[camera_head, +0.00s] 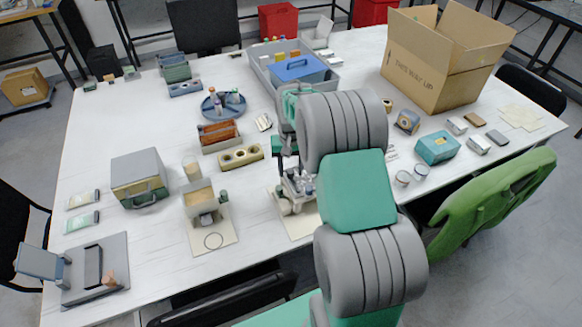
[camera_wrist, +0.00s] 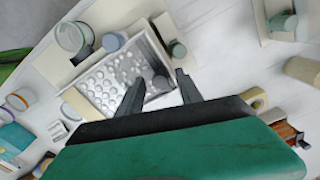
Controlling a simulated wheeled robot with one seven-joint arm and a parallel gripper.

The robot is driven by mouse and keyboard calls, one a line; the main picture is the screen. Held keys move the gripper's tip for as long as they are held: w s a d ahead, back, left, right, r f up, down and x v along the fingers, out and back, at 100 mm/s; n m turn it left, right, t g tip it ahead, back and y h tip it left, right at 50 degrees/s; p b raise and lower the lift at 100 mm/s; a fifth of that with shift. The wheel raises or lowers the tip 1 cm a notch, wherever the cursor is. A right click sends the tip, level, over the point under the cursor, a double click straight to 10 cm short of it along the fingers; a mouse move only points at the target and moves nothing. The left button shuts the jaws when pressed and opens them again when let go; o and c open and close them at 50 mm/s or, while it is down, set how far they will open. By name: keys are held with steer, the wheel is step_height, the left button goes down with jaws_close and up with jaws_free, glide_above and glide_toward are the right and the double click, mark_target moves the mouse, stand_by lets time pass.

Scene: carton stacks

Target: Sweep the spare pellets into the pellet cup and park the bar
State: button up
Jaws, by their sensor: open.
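My gripper (camera_wrist: 160,77) is open, its two dark fingers above a shallow metal-walled tray (camera_wrist: 166,99). Rows of round silvery shapes cover the tray floor; I cannot tell pellets from dimples. A darker small round piece (camera_wrist: 160,82) shows between the fingertips. A cream strip with a grey-green knob (camera_wrist: 178,49) lies along one tray edge; it may be the bar. A pale green-topped cup (camera_wrist: 71,38) stands beside the tray, perhaps the pellet cup, with a grey-blue round top (camera_wrist: 113,42) near it. In the head view my gripper (camera_head: 284,165) hangs over this station, partly hidden by my arm.
A cream block with holes (camera_head: 240,157) lies behind the station. A teal box (camera_head: 437,148) and two small cups are to the right.

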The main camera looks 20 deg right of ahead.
steer(key=shift+c, duration=0.3)
jaws_close()
stand_by(1.1)
